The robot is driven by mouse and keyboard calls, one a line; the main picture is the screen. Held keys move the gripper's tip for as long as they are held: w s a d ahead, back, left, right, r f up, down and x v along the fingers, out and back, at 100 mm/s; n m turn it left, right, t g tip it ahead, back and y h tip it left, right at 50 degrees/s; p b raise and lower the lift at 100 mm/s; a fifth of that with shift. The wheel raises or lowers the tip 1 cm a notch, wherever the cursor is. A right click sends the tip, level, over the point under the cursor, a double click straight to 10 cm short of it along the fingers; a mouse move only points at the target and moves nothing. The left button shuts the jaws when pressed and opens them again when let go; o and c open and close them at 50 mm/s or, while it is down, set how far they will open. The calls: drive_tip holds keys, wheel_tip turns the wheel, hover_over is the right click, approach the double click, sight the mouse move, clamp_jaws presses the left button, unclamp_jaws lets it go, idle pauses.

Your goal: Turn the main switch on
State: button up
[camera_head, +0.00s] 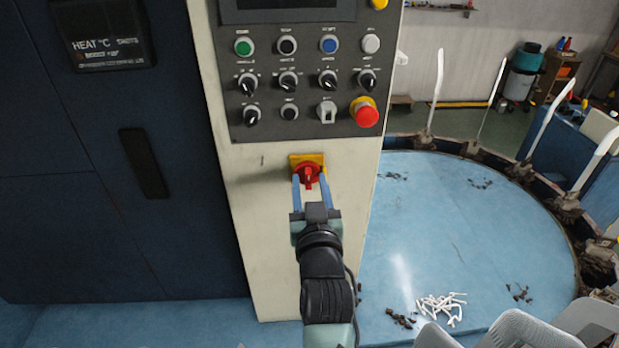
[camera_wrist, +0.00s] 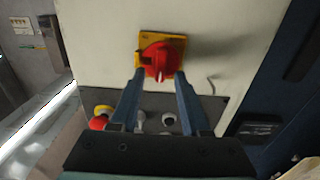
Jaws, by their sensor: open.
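The main switch (camera_head: 310,174) is a red rotary knob on a yellow square plate, on the cream panel below the control buttons. In the wrist view the red knob (camera_wrist: 160,60) sits on its yellow plate, with a pale mark at its lower edge. My gripper (camera_head: 310,178) is open, its two blue fingers pointing at the switch, one on each side of the knob. In the wrist view the fingertips (camera_wrist: 160,73) flank the knob's lower part. I cannot tell whether they touch it.
Above the switch is a grey control panel (camera_head: 297,90) with several knobs and buttons and a red emergency button (camera_head: 366,112). A dark cabinet (camera_head: 100,220) stands to the left. A round blue platform (camera_head: 450,230) with upright white forms lies to the right.

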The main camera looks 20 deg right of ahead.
drive_tip(key=shift+w+d, duration=0.1)
drive_tip(key=shift+w, duration=0.25)
clamp_jaws()
